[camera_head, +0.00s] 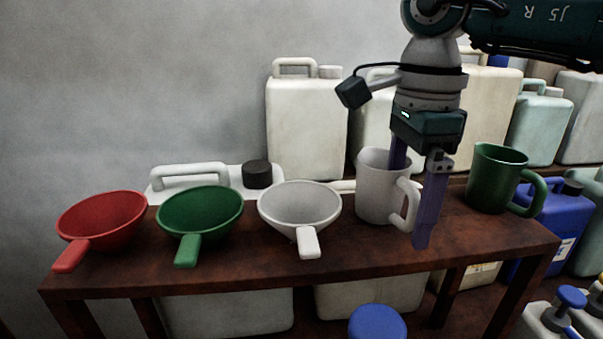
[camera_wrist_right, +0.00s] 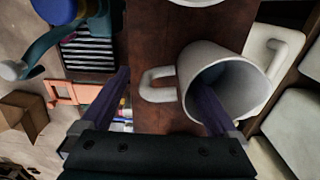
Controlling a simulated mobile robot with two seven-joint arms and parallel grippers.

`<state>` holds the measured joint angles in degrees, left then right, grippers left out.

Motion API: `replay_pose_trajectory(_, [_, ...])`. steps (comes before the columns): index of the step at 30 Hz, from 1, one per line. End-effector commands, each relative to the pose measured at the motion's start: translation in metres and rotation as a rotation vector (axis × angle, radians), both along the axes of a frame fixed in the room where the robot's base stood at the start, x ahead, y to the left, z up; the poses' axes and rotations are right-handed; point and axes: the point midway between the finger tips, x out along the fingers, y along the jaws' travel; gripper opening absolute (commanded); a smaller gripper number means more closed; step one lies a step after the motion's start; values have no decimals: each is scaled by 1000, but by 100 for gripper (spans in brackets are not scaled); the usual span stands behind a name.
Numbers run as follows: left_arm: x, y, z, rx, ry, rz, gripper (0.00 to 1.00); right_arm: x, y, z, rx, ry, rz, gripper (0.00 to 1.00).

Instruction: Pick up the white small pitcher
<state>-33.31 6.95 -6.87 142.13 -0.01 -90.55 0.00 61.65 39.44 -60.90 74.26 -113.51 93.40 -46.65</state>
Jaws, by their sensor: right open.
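The white small pitcher (camera_head: 376,199) stands upright on the dark wooden shelf (camera_head: 340,256), with its handle toward the front right. My right gripper (camera_head: 410,205) is open and comes down from above over the pitcher. One finger reaches into the pitcher's mouth, and the other is outside, in front and to the right, past the handle. The right wrist view shows the white pitcher (camera_wrist_right: 236,85) with one finger inside its rim and the handle between the fingers of the right gripper (camera_wrist_right: 165,95). My left gripper is not in view.
A white funnel (camera_head: 300,205), a green funnel (camera_head: 200,212) and a red funnel (camera_head: 100,222) stand left of the pitcher. A green pitcher (camera_head: 492,180) stands to its right. White jugs (camera_head: 306,125) stand close behind. The shelf's front strip is clear.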

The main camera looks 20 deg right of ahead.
Motion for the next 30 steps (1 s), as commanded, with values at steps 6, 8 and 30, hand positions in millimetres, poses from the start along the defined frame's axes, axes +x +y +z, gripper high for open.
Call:
replay_pose_trajectory(6, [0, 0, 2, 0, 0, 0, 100, 0, 1, -11, 1, -1, 2, 95])
replay_pose_trajectory(8, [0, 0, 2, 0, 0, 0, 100, 0, 0, -10, 1, -1, 2, 95])
replay_pose_trajectory(30, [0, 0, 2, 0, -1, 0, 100, 0, 0, -10, 0, 0, 0, 17])
